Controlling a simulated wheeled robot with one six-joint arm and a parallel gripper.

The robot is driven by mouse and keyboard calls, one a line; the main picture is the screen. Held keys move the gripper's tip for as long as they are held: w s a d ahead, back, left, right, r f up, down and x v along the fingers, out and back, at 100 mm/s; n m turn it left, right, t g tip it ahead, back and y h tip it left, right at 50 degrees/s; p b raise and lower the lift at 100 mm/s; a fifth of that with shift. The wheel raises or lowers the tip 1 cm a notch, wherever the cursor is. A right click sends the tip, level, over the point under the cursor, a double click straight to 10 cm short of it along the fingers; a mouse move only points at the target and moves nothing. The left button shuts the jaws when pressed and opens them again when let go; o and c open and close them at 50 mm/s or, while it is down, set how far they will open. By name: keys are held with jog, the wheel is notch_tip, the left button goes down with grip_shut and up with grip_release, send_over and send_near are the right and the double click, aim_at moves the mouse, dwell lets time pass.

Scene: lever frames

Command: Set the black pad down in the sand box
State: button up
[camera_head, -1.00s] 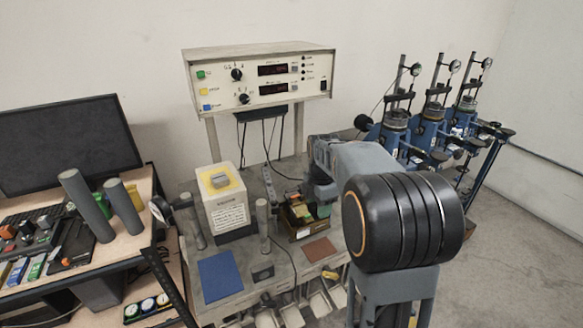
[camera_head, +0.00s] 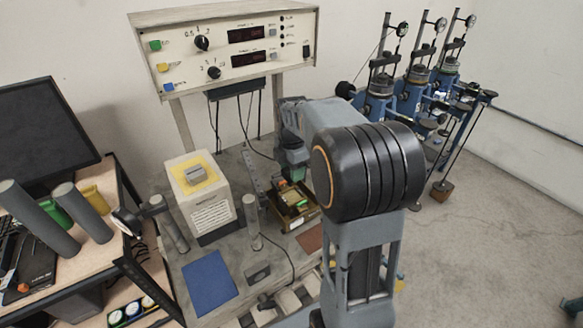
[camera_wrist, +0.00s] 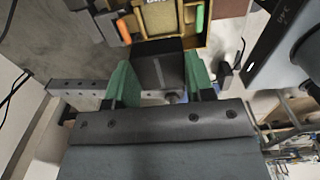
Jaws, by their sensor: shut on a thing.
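My gripper (camera_wrist: 157,68) is shut on the black pad (camera_wrist: 157,72), a dark block between its two green fingers in the wrist view. A wooden box (camera_wrist: 203,42) with a tan inside, apparently the sand box, lies just beyond the pad at the top of that view. An orange piece and a green piece are in it. In the head view the box (camera_head: 317,212) stands on the grey bench, and my gripper (camera_head: 294,171) is at its back edge. My arm hides much of the gripper, and the pad cannot be made out there. Its height above the box is unclear.
On the bench, a white block with a yellow top (camera_head: 211,202), a grey post (camera_head: 251,222) and a blue mat (camera_head: 209,283) stand or lie left of the box. A brown mat (camera_head: 311,239) lies in front. A control panel (camera_head: 238,52) rises behind.

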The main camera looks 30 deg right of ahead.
aim_at(292, 197)
jog(key=shift+f+b, duration=3.2)
jog(key=shift+f, duration=1)
jog(key=o, duration=1.2)
jog(key=shift+o, duration=0.2)
notch_tip(292, 197, up, 14)
jog(key=shift+f, duration=0.1)
